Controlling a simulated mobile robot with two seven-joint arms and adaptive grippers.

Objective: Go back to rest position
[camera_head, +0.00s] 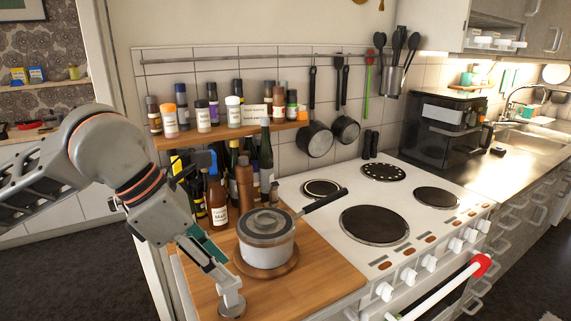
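My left gripper (218,276) hangs over the front left of the wooden counter, at the end of my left arm, which comes in from the left. It is to the left of a lidded grey pot and apart from it. I see its fingers nearly edge-on, so I cannot tell whether they are open or shut. A small round metallic piece (231,304) shows at its tip; I cannot tell whether it is part of the gripper or a separate thing. My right gripper is not in view.
The pot (266,240) stands on a round wooden board (262,268), its dark handle pointing toward the white cooker (330,217). Several bottles (218,200) stand behind, below a spice shelf (232,133). Pans (315,139) hang on the wall. The counter's front right (320,285) is clear.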

